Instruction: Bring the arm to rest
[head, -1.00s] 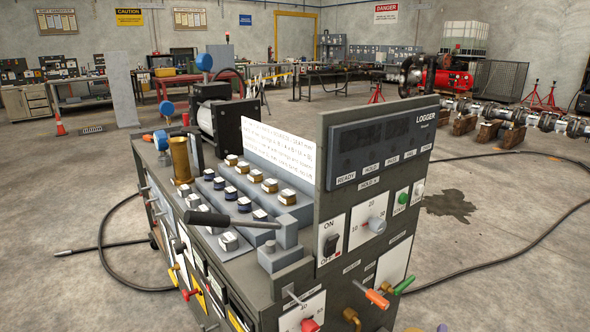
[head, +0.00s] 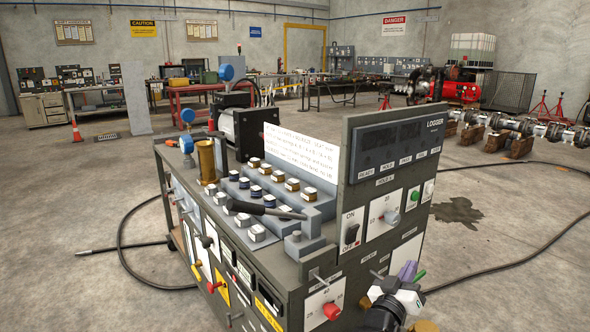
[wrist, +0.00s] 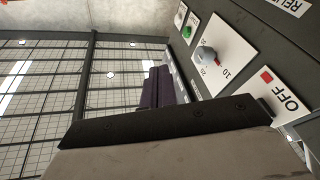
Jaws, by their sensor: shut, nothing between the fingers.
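My gripper (head: 408,270) shows at the lower right of the head view, in front of the logger bench's (head: 290,270) front panel. Its fingers are purple, its body white and black. It is shut with nothing between the fingers. In the wrist view the dark purple fingers (wrist: 158,90) are together, left of a panel with a grey knob (wrist: 207,54) and an OFF label (wrist: 287,97). I cannot tell how far the fingers are from the panel. My arm hides part of the panel's lower right.
The bench carries a brass cylinder (head: 206,160), a black-handled lever (head: 262,208), blue gauges and a red knob (head: 331,310). A black hose (head: 125,245) lies on the floor at left. Open concrete floor surrounds the bench; flanged pipework (head: 525,137) stands at the back right.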

